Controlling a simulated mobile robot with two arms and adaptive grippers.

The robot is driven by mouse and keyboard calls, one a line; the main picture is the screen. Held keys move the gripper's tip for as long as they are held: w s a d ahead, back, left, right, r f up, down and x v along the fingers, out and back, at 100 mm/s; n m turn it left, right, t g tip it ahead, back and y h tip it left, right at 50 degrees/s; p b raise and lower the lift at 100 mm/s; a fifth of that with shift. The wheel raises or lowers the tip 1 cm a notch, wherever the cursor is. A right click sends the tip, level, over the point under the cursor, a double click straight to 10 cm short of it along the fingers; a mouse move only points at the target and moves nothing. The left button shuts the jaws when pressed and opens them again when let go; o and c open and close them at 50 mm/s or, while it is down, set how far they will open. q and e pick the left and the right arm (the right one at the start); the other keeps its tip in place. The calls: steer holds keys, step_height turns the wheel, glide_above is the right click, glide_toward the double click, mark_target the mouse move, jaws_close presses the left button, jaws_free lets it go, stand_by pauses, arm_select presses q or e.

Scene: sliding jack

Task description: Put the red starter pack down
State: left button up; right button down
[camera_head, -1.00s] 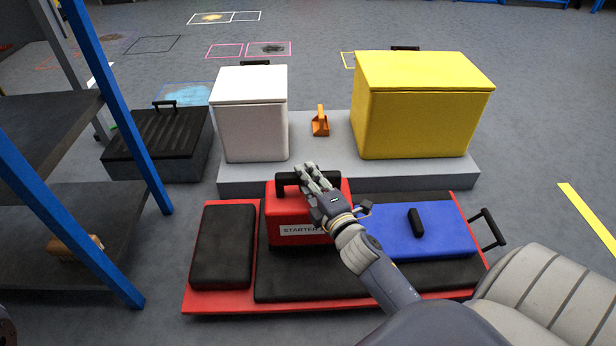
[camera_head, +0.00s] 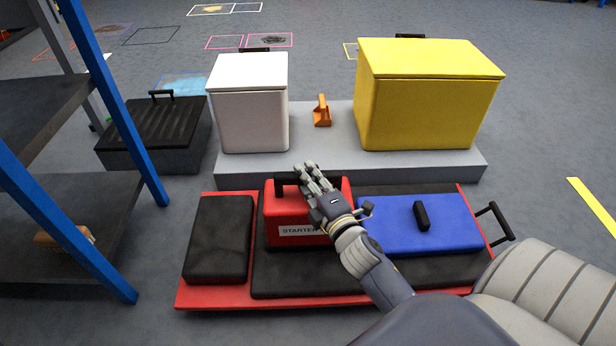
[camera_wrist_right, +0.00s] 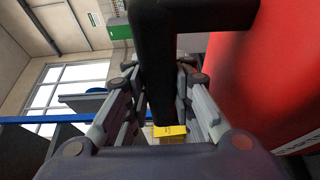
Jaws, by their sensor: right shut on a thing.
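The red starter pack (camera_head: 284,228), a box with a black top handle (camera_head: 284,180) and a white label, is at the middle of the red creeper board (camera_head: 205,303), over its black pad. I cannot tell whether its underside touches the pad. My right gripper (camera_head: 312,176) is shut on the handle and covers the pack's right part. In the right wrist view the black handle (camera_wrist_right: 160,85) lies between the fingers of my right gripper (camera_wrist_right: 162,95), with the red pack (camera_wrist_right: 265,80) at the right. My left gripper is not in view.
Behind, a grey platform (camera_head: 335,167) bears a white box (camera_head: 250,115), an orange item (camera_head: 321,112) and a yellow box (camera_head: 430,100). A blue-post shelf (camera_head: 110,120) stands left.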

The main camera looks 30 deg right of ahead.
steer(key=shift+r, duration=0.15)
steer(key=c, duration=1.4)
jaws_free()
steer(key=shift+f, duration=0.2)
steer(key=shift+s+r, duration=0.1)
